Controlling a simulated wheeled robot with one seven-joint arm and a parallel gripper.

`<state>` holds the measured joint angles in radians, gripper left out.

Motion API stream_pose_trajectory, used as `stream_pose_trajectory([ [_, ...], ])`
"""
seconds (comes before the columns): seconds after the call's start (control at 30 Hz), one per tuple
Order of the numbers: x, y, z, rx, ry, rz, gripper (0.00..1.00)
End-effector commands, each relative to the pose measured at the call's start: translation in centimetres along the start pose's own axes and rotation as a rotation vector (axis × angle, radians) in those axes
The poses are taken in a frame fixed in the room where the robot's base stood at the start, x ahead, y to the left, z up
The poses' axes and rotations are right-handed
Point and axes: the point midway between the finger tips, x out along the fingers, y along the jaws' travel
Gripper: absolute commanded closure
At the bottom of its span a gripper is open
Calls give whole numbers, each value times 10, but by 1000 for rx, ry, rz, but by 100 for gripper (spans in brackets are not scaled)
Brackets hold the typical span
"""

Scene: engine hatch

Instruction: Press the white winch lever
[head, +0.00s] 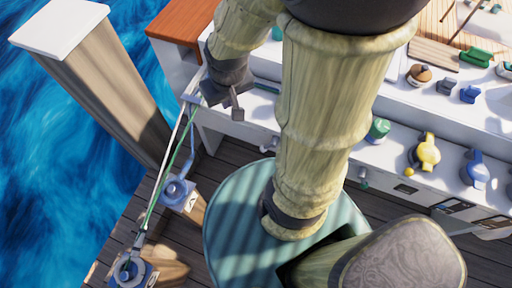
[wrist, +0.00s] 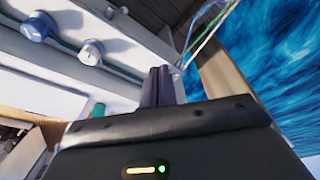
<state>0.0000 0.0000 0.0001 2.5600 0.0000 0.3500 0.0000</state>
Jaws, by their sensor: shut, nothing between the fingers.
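My gripper (head: 237,112) is in the upper middle of the head view, above the left end of the white hull side. It is shut and empty. Its dark fingers (wrist: 160,72) stand together in the middle of the wrist view, pointing towards a white ledge edge. My arm hides part of the hull.
Blue winches stand on posts at left (head: 178,190) and bottom left (head: 130,271), with ropes running up past my gripper. Green (head: 378,130), yellow (head: 427,152) and blue (head: 476,170) winches line the hull to the right. A wooden post (head: 105,85) stands by the water.

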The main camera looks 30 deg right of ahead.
Motion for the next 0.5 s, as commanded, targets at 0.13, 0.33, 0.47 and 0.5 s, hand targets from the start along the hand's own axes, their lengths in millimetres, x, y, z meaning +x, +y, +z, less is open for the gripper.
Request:
stream_pose_trajectory([
  [0.13, 1, 0, 0, -2, -1, 0, 100],
  [0.33, 34, -1, 2, -68, -38, 9, 100],
  [0.47, 81, -1, 4, -184, -99, 27, 100],
  [0.5, 98, -1, 4, -227, -121, 35, 100],
])
